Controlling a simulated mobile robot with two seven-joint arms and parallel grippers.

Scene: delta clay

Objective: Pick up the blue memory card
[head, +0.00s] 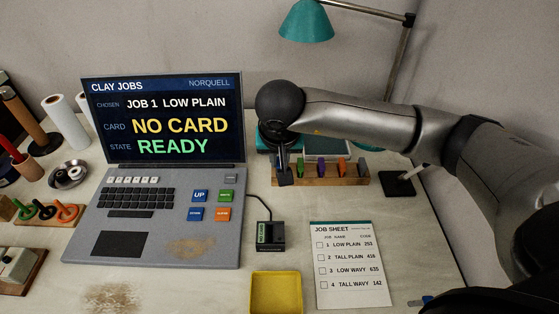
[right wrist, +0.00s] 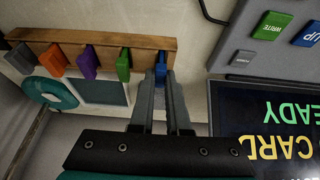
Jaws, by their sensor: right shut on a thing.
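The blue memory card (right wrist: 160,68) stands at one end of the wooden rack (right wrist: 100,38) in the right wrist view. My right gripper (right wrist: 163,75) is shut on it, with a finger on each side. The card still appears to be at its place in the rack. In the head view my right gripper (head: 284,178) is at the left end of the rack (head: 335,181) and hides the blue card. My left gripper is not in view.
Green (right wrist: 123,64), purple (right wrist: 88,62), orange and grey cards stand in the same rack. The laptop (head: 160,215) reads NO CARD and READY. A black card reader (head: 270,236), yellow tray (head: 276,275) and job sheet (head: 349,262) lie in front. A teal lamp (head: 306,20) stands behind.

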